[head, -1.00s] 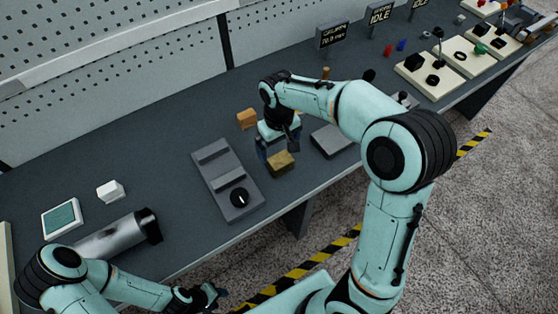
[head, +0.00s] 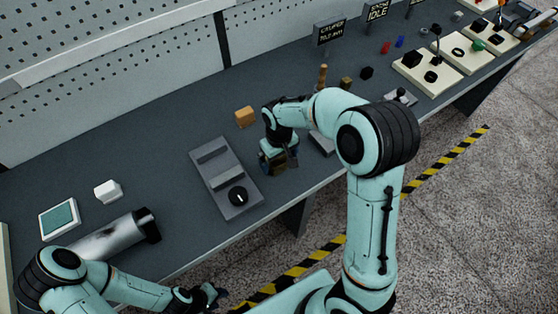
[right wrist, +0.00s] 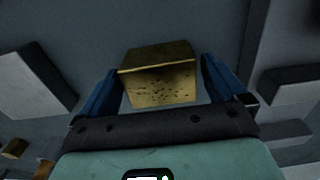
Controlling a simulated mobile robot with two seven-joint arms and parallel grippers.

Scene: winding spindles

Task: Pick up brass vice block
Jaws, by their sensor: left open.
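The brass vice block (head: 278,167) is on the dark bench, mostly hidden by my right gripper in the head view. In the right wrist view the brass vice block (right wrist: 158,77) is between the two blue fingers, with a gap showing on its right side. My right gripper (head: 279,164) is open and low over the block, its fingers on either side; it also shows in the right wrist view (right wrist: 163,82). My left gripper (head: 214,294) is open and empty, off the bench's front edge at the lower left.
A grey vice fixture (head: 211,177) with a black knob (head: 238,196) lies just left of the right gripper. An orange block (head: 245,117) stands behind. A metal cylinder (head: 108,236), white block (head: 108,190) and tablet (head: 60,219) are at the left. Another grey piece (head: 322,143) is close at the right.

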